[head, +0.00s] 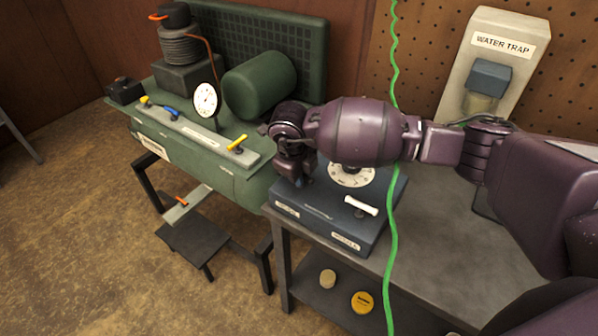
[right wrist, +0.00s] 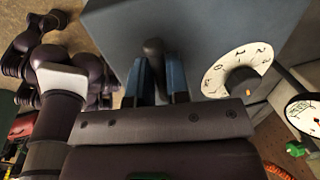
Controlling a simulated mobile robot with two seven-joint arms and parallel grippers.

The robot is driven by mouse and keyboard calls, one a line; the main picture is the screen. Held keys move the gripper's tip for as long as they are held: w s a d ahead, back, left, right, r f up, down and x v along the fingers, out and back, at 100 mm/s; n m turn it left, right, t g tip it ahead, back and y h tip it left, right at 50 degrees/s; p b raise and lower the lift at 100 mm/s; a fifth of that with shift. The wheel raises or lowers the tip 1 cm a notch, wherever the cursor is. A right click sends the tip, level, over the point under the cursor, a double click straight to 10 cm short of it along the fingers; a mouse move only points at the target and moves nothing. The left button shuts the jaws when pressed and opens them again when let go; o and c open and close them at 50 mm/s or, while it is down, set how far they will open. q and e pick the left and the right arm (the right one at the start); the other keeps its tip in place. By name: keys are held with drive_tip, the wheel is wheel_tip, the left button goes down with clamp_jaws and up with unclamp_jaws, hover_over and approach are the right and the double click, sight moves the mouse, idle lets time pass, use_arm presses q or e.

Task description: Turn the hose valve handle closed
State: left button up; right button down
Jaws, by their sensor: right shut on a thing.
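A blue-grey box (head: 327,217) with two front labels stands on the grey table. Its round white dial (head: 352,176) is partly hidden behind my right arm. A white handle (head: 361,206) lies on its top at the right. My right gripper (head: 295,170) reaches down over the left part of the box. In the right wrist view, its blue fingers (right wrist: 159,75) are shut on a dark, rounded handle (right wrist: 153,47) on the box, beside the dial (right wrist: 237,70). The lower part of the handle is hidden between the fingers. My left gripper is not in view.
A green compressor (head: 260,85) stands left of the table, with a front bar (head: 190,132) carrying yellow and blue levers. A green hose (head: 391,240) hangs down in front of the table (head: 445,225). A water trap panel (head: 497,60) is on the pegboard behind.

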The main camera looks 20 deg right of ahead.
idle(0.4)
drive_tip(key=c, duration=1.1)
unclamp_jaws()
drive_tip(key=shift+r, duration=0.1)
drive_tip(key=shift+r, duration=0.3)
drive_tip(key=r, duration=0.3)
drive_tip(key=s+a+r, duration=0.1)
drive_tip(key=r, duration=0.6)
drive_tip(key=shift+s+a+p, duration=0.15)
drive_tip(key=shift+a+p, duration=0.15)
drive_tip(key=shift+a, duration=0.05)
drive_tip(key=shift+f, duration=0.15)
